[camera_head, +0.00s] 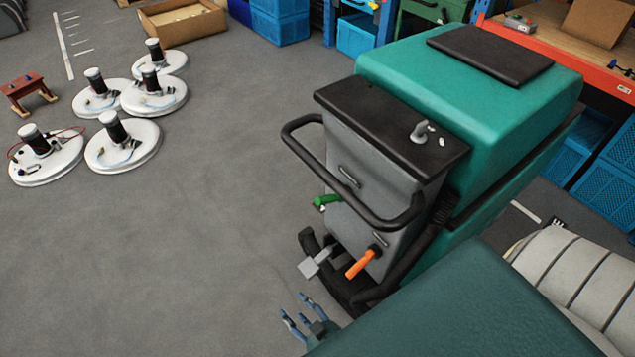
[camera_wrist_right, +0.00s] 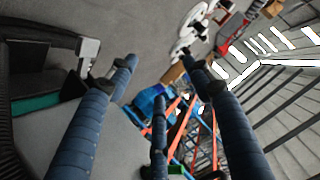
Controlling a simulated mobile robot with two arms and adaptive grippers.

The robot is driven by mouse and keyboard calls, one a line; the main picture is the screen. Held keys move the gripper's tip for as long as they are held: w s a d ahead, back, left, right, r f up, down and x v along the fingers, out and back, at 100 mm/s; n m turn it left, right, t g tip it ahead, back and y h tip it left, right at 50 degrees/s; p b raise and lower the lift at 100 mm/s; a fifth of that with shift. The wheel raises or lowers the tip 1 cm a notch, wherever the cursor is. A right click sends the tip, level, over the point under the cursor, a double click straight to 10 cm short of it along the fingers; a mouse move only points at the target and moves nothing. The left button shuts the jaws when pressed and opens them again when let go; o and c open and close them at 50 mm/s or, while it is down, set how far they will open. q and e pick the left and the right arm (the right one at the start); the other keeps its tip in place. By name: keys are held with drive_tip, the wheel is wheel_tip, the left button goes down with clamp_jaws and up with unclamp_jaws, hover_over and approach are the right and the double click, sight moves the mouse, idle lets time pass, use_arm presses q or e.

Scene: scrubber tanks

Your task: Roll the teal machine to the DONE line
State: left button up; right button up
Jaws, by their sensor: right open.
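The teal machine (camera_head: 470,85) stands upright on the grey floor, right of centre in the head view. Its grey rear panel (camera_head: 372,165) carries a black loop handle (camera_head: 300,150), a green lever (camera_head: 326,201), an orange lever (camera_head: 362,263) and a grey pedal-like part (camera_head: 314,263). My right gripper (camera_head: 302,309) is low in front of the machine's rear, open and empty, apart from the levers. In the right wrist view its blue fingers (camera_wrist_right: 160,75) are spread, with a dark part of the machine at the left. My left gripper is not in view. No DONE line can be made out.
Several white round discs with black motors (camera_head: 112,130) lie on the floor at the left, near a small red stool (camera_head: 28,90). A cardboard box (camera_head: 180,22) and blue crates (camera_head: 278,22) stand behind. An orange-edged bench (camera_head: 570,50) is at right.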

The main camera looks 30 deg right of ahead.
drive_tip(key=w+d+r+m+t+h+b, duration=0.1)
drive_tip(key=w+r+m+t+h, duration=0.2)
drive_tip(key=w+r, duration=0.45)
drive_tip(key=m+t+h+b, duration=0.3)
drive_tip(key=m+h, duration=0.8)
drive_tip(key=m, duration=0.3)
approach(329, 177)
wheel_tip(329, 177, down, 2)
drive_tip(key=w, duration=0.1)
drive_tip(key=p+x, duration=0.3)
drive_tip(key=x, duration=0.6)
drive_tip(key=shift+w+d+r+p, duration=0.2)
drive_tip(key=shift+d+p, duration=0.1)
drive_tip(key=shift+d, duration=0.1)
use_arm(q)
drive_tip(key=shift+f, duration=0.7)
use_arm(e)
drive_tip(key=shift+w+d+r, duration=0.1)
drive_tip(key=shift+w+d, duration=0.25)
drive_tip(key=shift+w, duration=0.05)
clamp_jaws()
